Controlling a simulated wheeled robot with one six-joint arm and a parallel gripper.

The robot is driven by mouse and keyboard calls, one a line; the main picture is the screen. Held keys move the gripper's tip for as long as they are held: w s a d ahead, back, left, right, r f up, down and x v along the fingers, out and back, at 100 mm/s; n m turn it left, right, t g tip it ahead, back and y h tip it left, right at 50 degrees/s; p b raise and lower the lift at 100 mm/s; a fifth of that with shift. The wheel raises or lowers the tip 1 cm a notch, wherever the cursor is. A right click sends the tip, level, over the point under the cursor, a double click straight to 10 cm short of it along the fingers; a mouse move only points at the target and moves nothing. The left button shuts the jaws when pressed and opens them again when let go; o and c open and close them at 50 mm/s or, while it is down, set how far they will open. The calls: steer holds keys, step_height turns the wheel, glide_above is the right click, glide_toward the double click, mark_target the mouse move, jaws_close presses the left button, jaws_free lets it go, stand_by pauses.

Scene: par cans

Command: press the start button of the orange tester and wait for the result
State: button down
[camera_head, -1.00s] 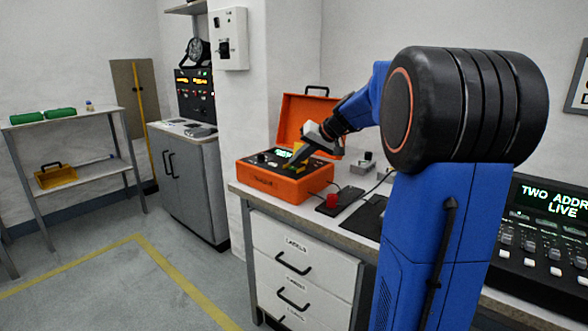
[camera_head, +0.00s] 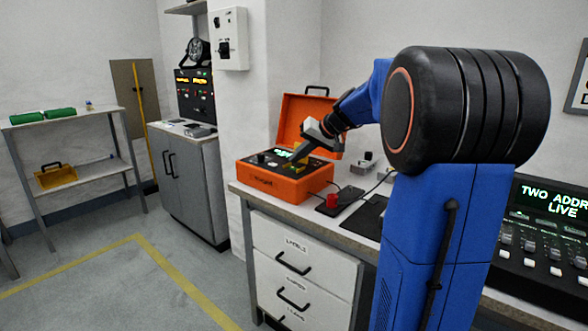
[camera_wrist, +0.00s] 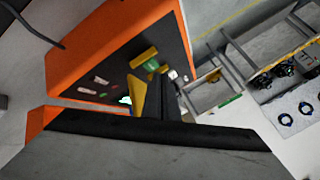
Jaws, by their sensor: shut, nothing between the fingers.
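The orange tester (camera_head: 262,182) is an open case with its lid raised, on the bench left of my arm. Its dark panel carries a small lit display (camera_head: 284,153), bright green-white. My gripper (camera_head: 284,169) is shut and empty, tilted down over the panel. In the wrist view the tester (camera_wrist: 105,42) fills the upper left. A green button (camera_wrist: 152,66) with yellow pieces beside it sits just beyond my fingertips (camera_wrist: 150,88); I cannot tell whether they touch. The display shows only as a small bright patch (camera_wrist: 125,100), mostly hidden by my gripper.
A red knob or button (camera_head: 332,201) and a dark pad lie on the bench right of the tester. A console (camera_head: 545,240) stands at the far right. A grey cabinet (camera_head: 187,185) and a shelf (camera_head: 75,118) are at left. The floor between is clear.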

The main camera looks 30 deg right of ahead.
mark_target(297, 168)
steer(key=shift+r, duration=0.15)
steer(key=shift+r, duration=2.45)
steer(key=s+a+f+n+g, duration=0.1)
steer(key=s+a+f, duration=0.1)
steer(key=s+a, duration=0.35)
steer(key=s+a+f+g+h, duration=0.1)
steer(key=s+a+f, duration=0.2)
steer(key=s+a, duration=0.25)
steer(key=s+a+f+n+g, duration=0.1)
steer(key=s+a+f, duration=0.1)
steer(key=s+a, duration=0.35)
steer(key=s+a+f+n+h, duration=0.1)
steer(key=s+f, duration=0.6)
steer(key=s, duration=0.4)
steer(key=s+a+f+h, duration=0.1)
steer(key=s+f+h, duration=0.1)
steer(key=s+f, duration=0.4)
steer(key=s, duration=0.5)
steer(key=shift+a+f+n, duration=0.3)
steer(key=shift+f+n, duration=0.1)
